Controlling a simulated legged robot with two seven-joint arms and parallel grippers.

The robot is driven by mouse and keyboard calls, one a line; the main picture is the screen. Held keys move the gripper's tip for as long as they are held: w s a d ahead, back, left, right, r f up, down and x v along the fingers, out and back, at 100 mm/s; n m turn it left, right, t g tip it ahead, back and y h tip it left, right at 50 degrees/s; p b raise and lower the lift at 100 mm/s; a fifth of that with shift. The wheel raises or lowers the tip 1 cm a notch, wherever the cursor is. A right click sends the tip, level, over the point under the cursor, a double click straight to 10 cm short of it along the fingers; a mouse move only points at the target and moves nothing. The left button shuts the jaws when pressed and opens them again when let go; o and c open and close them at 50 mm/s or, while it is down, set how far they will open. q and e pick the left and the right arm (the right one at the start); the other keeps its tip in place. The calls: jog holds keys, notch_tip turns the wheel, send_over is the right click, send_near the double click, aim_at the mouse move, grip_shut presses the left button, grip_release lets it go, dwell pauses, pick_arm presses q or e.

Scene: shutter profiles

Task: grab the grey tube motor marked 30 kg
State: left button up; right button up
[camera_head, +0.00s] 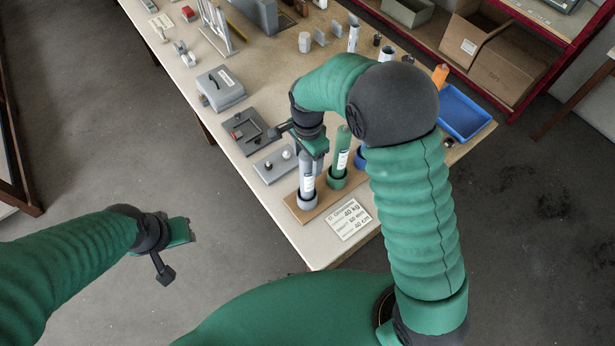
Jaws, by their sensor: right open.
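A grey tube motor (307,180) with a white label stands upright in a grey cup on a wooden board (323,206) at the table's near edge. Its label is too small to read. A green tube (342,152) stands in a green cup to its right, and a blue cup (361,158) is partly hidden by my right arm. My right gripper (303,142) is open at the grey tube's upper end; whether it touches cannot be told. My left gripper (172,250) hangs over the floor left of the table, away from the tubes; its opening is unclear.
A card (349,219) reading "40 kg" lies before the board. A grey plate with knobs (277,163), a dark square fixture (243,131) and a grey box (220,88) lie to the left. A blue tray (462,112) is at the right. Floor at left is clear.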

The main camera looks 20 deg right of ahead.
jog(key=shift+a, duration=0.15)
jog(key=shift+c, duration=0.2)
jog(key=shift+a, duration=0.1)
jog(key=shift+c, duration=1.3)
jog(key=shift+d, duration=0.2)
grip_shut()
jog(key=shift+w+r, duration=0.1)
